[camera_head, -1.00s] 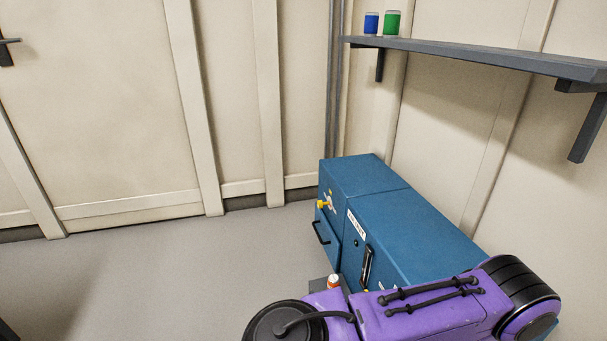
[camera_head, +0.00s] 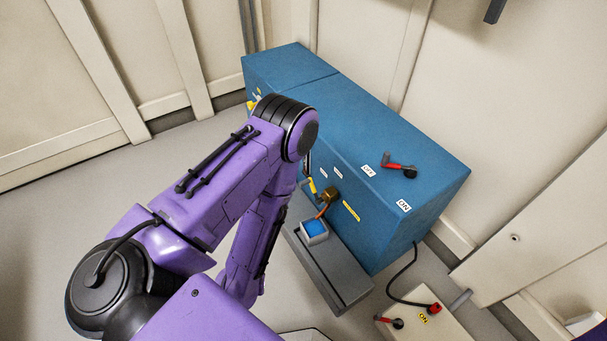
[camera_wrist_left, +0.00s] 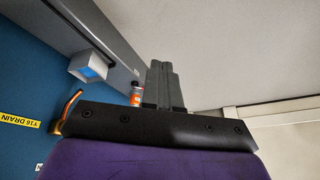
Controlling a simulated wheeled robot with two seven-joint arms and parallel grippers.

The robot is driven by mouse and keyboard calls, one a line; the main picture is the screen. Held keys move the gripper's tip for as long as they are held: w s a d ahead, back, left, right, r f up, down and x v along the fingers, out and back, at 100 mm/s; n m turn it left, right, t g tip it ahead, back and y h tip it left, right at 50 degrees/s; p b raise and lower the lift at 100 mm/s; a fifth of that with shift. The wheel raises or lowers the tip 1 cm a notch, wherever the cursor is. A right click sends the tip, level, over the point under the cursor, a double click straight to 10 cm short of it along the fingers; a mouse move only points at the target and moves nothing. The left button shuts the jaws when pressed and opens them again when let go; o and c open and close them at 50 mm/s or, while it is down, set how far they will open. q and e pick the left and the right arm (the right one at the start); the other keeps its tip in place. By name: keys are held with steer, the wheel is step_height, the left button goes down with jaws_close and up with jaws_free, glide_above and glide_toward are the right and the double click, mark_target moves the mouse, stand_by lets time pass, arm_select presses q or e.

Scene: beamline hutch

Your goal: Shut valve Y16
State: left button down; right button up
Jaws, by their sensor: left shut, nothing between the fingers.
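A yellow label, legible as Y16 DRAIN in the left wrist view (camera_wrist_left: 18,121), is on the blue cabinet's front and also shows in the head view (camera_head: 351,211). Beside it is a brass valve (camera_head: 330,194) with an orange lever (camera_head: 321,211). The lever (camera_wrist_left: 74,98) also shows at the left of the wrist view, and the valve body is partly hidden there by my wrist. My left gripper (camera_wrist_left: 162,66) is shut and empty, with the valve off to its left in that view. In the head view my arm hides this gripper. My right gripper is not in view.
The blue cabinet (camera_head: 370,125) has a red-handled lever (camera_head: 397,167) between OFF and ON labels on top. A blue-filled cup (camera_head: 315,230) stands on the grey ledge (camera_head: 345,285) under the valve. An orange bottle (camera_wrist_left: 136,95) is near my fingers. A box with red levers (camera_head: 430,325) stands lower right.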

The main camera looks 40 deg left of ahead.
arm_select(q)
steer(key=w+n+t+y+b, duration=0.1)
steer(key=w+n+t, duration=0.1)
steer(key=w+n, duration=0.4)
steer(key=n+t+y+b, duration=0.1)
steer(key=n+y+b, duration=0.45)
steer(key=n, duration=2.15)
glide_toward(304, 185)
steer(key=s+d+f, duration=0.1)
steer(key=s+d, duration=0.1)
steer(key=d, duration=0.1)
steer(key=d+r+n, duration=0.1)
steer(key=n, duration=0.2)
steer(key=d+r+n+g, duration=0.1)
steer(key=r+n, duration=0.1)
steer(key=n, duration=0.1)
steer(key=w+d+r+n+y, duration=0.1)
steer(key=n, duration=0.2)
steer(key=shift+d+r+n+g, duration=0.2)
steer(key=shift+r+n+g, duration=0.15)
steer(key=shift+n+g, duration=0.05)
steer(key=b+x, duration=0.4)
steer(key=x, duration=0.9)
steer(key=shift+f, duration=0.1)
steer(key=shift+w+a+f, duration=0.15)
steer(key=shift+w+a, duration=0.05)
steer(key=shift+a, duration=0.2)
